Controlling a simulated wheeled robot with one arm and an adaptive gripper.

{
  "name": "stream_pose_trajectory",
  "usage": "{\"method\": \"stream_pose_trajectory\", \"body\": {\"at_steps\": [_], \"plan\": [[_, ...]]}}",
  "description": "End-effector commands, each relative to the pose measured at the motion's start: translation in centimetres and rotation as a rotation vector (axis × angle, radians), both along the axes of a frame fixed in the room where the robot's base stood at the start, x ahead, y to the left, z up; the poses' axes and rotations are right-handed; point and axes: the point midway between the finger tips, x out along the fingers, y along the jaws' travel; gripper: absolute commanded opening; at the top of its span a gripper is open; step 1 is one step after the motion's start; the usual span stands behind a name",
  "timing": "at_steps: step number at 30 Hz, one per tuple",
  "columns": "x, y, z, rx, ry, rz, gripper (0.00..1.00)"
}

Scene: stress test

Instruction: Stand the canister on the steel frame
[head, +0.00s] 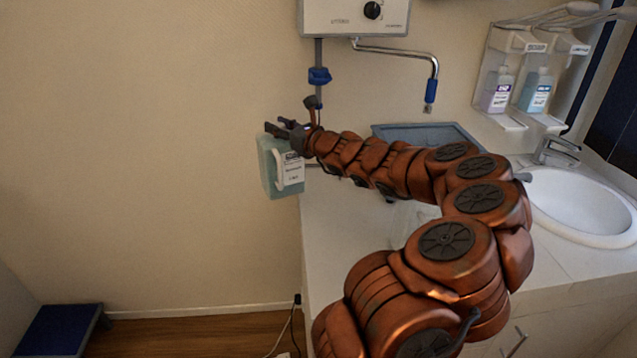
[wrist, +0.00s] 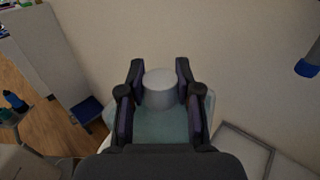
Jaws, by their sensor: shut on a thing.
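The canister (head: 270,168) is a pale teal, see-through jug with a white label and handle. It hangs roughly upright in the air near the counter's left end in the head view. My gripper (head: 287,128) is at its top. In the wrist view the two fingers of my gripper (wrist: 160,100) stand either side of the canister's grey-white cap (wrist: 160,88), with the teal body (wrist: 160,128) below. A grey rectangle with a pale, metal-looking rim (wrist: 262,150), perhaps the steel frame, shows at lower right. In the head view my arm hides part of the counter.
A blue-grey tray-like thing (head: 425,131) lies on the white counter (head: 335,225) behind my arm. A water heater (head: 345,15) with a spout hangs above. A sink (head: 580,205) and bottle dispensers (head: 515,85) are at right. A blue step (head: 58,328) stands on the floor at left.

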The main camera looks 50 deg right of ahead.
Motion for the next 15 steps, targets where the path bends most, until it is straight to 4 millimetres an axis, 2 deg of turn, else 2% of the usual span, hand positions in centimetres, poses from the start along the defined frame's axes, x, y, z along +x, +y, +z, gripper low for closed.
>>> {"method": "stream_pose_trajectory", "body": {"at_steps": [9,15], "plan": [[-4.4,-5.2,0.8,-0.003,-0.006,-0.164,0.00],[-7.2,-7.8,1.3,-0.002,-0.007,-0.254,0.00]]}}
